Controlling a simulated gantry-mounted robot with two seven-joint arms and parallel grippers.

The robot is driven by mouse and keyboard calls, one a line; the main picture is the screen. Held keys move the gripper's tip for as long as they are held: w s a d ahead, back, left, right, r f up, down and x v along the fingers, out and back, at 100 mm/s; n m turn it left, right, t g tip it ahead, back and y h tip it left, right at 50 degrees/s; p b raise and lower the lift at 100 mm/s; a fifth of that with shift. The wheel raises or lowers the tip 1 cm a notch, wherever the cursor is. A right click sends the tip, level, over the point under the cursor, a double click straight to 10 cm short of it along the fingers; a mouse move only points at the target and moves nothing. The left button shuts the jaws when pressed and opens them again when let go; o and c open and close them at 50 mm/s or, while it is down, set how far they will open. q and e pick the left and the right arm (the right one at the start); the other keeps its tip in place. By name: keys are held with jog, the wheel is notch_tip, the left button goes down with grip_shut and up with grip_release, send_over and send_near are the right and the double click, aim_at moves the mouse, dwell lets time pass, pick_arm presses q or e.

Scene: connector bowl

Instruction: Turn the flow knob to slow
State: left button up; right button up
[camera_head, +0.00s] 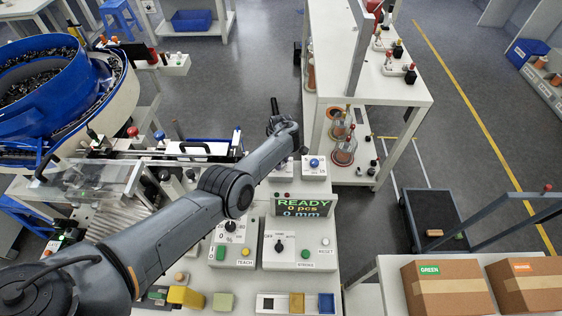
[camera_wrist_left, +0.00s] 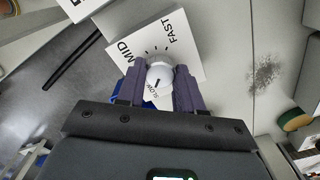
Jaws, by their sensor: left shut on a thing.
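The flow knob (camera_wrist_left: 160,76) is a small pale round knob on a white dial plate (camera_wrist_left: 186,50) marked SLOW, MID and FAST. My left gripper (camera_wrist_left: 159,80) is shut on it, one dark purple finger on each side. The dark line on the knob points down the picture, toward the SLOW label (camera_wrist_left: 152,91). The fingers and gripper body hide the plate's lower part. In the head view my left gripper (camera_head: 275,112) is at the far end of the arm; the flow knob cannot be made out there. My right gripper is in neither view.
The blue bowl feeder (camera_head: 40,85) is at left. A white shelf (camera_head: 400,92) with bell jars stands behind at right.

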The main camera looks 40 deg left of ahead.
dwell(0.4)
pick_arm(q)
jog(key=o, duration=1)
jog(key=shift+o, duration=0.2)
jog(key=shift+r, duration=0.1)
notch_tip(320, 180, up, 11)
jog(key=p, duration=0.5)
jog(key=shift+f, duration=0.2)
